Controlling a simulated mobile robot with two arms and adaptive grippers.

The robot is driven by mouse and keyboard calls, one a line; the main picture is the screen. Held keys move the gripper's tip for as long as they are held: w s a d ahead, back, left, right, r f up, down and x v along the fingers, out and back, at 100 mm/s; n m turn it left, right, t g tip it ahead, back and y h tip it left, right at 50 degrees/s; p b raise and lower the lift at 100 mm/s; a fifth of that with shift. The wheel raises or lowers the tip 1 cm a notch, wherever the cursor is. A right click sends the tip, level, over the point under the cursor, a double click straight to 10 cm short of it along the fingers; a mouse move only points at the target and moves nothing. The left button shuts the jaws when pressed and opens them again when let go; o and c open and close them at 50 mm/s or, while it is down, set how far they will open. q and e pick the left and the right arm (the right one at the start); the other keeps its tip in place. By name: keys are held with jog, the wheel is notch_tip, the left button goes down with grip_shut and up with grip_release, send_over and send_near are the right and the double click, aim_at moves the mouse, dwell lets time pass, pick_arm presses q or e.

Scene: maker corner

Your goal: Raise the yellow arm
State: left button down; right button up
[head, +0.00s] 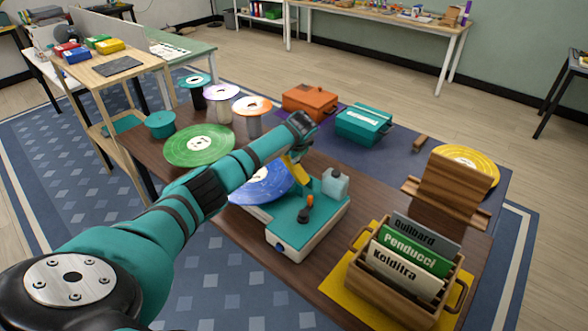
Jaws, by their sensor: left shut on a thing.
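The yellow arm (294,172) is a short yellow piece over the turquoise record player (290,238), beside its blue record (262,186). My left arm reaches across the table from the lower left, and its gripper (294,154) points down at the yellow arm. The gripper is shut on the yellow arm; the fingers are small and partly hidden by my wrist. I cannot tell how high the yellow arm is above the record. My arm covers part of the record. My right gripper is out of view.
On the deck stand a small orange-topped knob (307,205) and a pale blue block (335,184). A wooden crate of record sleeves (376,285) stands front right. A green record (199,145) lies left of my arm. Orange (310,102) and turquoise (363,124) boxes are behind.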

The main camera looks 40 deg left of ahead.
pick_arm(q)
jog(key=shift+d+r+y, duration=0.25)
jog(key=shift+d+y, duration=0.25)
jog(key=shift+d, duration=0.1)
jog(key=shift+s+d+r+m+t+y+p, duration=0.15)
jog(key=shift+d+m+t+y+p, duration=0.35)
jog(key=shift+d+y, duration=0.75)
jog(key=shift+y, duration=0.35)
jog(key=d+f+m+t+y+b, duration=0.1)
jog(key=d+m+y+b, duration=0.1)
jog(key=d+y+b, duration=0.4)
jog(key=y+b, duration=0.1)
jog(key=b, duration=0.2)
jog(key=shift+s+d+f+t, duration=0.25)
jog(key=shift+d+f+t, duration=0.1)
jog(key=shift+t, duration=0.05)
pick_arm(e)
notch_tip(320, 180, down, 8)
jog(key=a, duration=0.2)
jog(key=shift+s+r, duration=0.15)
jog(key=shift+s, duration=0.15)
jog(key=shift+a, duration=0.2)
